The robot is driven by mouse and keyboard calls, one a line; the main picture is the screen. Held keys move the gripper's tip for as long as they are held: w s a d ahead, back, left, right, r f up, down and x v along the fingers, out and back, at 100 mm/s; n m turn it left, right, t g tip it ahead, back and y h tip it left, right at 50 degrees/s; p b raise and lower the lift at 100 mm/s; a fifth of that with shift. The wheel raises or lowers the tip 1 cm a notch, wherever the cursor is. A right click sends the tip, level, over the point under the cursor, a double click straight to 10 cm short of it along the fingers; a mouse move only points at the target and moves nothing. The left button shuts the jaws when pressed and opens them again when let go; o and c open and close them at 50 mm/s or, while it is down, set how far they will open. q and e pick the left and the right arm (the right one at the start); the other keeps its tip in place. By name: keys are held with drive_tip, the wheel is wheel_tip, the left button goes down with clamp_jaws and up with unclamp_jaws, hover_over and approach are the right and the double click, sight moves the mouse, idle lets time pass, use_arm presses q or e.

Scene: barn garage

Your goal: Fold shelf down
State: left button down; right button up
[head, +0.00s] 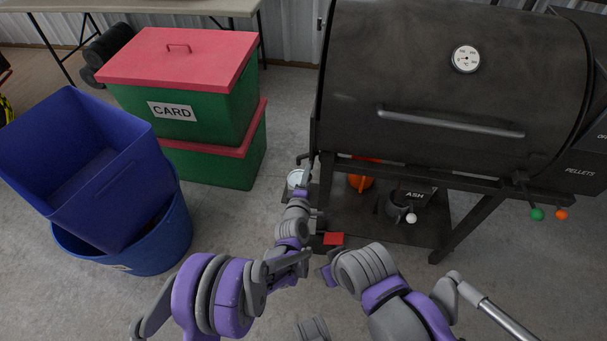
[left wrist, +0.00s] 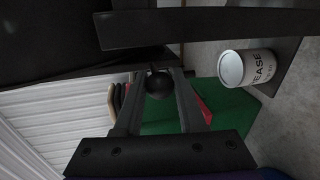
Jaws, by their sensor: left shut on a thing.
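The black grill (head: 430,100) stands at the right of the head view, with its lid shut. My left gripper (head: 304,172) is at the grill's lower left corner. In the left wrist view a round black knob (left wrist: 159,84) sits between the fingers of my left gripper (left wrist: 160,88), which is shut on it. A dark flat bar (left wrist: 190,28) crosses above the knob; I cannot tell whether it is the shelf or the grill frame. No shelf shows clearly in the head view. My right arm shows at the lower middle, but its gripper does not show.
A white can marked GREASE (left wrist: 245,67) is close by my left gripper. Green bins with red lids (head: 180,60) and blue tubs (head: 75,160) stand at the left. An ash bucket (head: 400,207) is on the grill's lower shelf. Bare floor lies between bins and grill.

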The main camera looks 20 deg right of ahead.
use_arm(q)
drive_tip(key=shift+s+d+f, duration=0.1)
drive_tip(key=shift+s+d, duration=0.1)
drive_tip(key=c, duration=0.5)
unclamp_jaws()
drive_tip(key=shift+a, duration=0.15)
drive_tip(key=v, duration=1)
drive_tip(key=shift+s+a, duration=0.2)
